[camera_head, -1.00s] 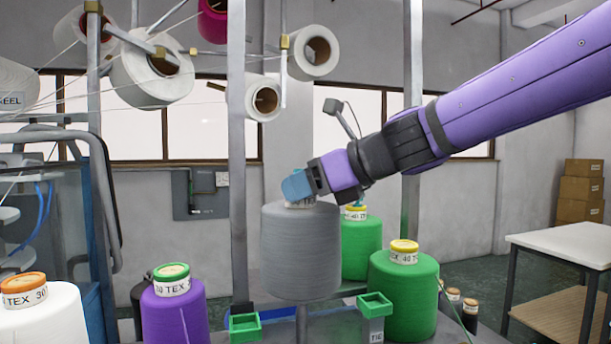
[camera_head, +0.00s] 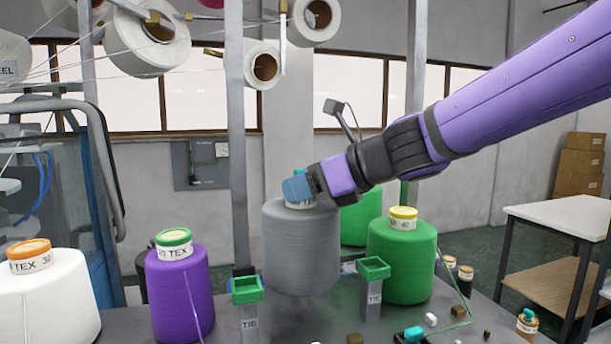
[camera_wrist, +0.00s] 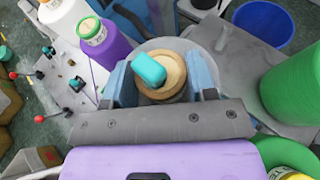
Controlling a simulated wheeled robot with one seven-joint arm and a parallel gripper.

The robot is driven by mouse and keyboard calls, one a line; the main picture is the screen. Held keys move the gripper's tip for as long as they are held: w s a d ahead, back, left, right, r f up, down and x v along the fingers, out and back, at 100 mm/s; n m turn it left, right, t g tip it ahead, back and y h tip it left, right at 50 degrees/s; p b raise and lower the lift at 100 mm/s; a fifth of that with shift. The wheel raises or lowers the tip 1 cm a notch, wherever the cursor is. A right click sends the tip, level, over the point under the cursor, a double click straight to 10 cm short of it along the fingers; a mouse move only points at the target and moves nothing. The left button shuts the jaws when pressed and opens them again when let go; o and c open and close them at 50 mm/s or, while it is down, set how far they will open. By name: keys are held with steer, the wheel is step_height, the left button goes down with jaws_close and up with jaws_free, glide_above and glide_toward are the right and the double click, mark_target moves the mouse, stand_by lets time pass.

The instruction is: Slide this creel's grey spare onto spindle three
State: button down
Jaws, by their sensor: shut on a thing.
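The grey cone (camera_head: 300,250) hangs upright below my gripper (camera_head: 298,190), between two green-topped tie posts. My gripper is shut on the pale core at its top. In the wrist view the blue fingers of my gripper (camera_wrist: 163,82) stand on either side of the tan core (camera_wrist: 172,62). A teal piece (camera_wrist: 149,71) shows over the core's top; I cannot tell whether it is a spindle tip. The spindle below the cone is hidden now, and I cannot tell whether the cone touches the table.
Left stand a purple cone (camera_head: 178,295) and a white cone (camera_head: 45,305). A green cone (camera_head: 402,262) stands close right, another behind. Tie posts (camera_head: 247,290) and (camera_head: 373,270) flank the grey cone. Small blocks (camera_head: 431,319) lie at the front right. A metal upright (camera_head: 236,150) rises behind.

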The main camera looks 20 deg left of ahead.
steer(key=shift+f, duration=2.6)
steer(key=shift+c, duration=1.7)
jaws_free()
steer(key=shift+f, duration=0.1)
steer(key=shift+d, duration=0.15)
steer(key=v, duration=1)
steer(key=shift+s+d, duration=0.1)
steer(key=shift+d, duration=0.2)
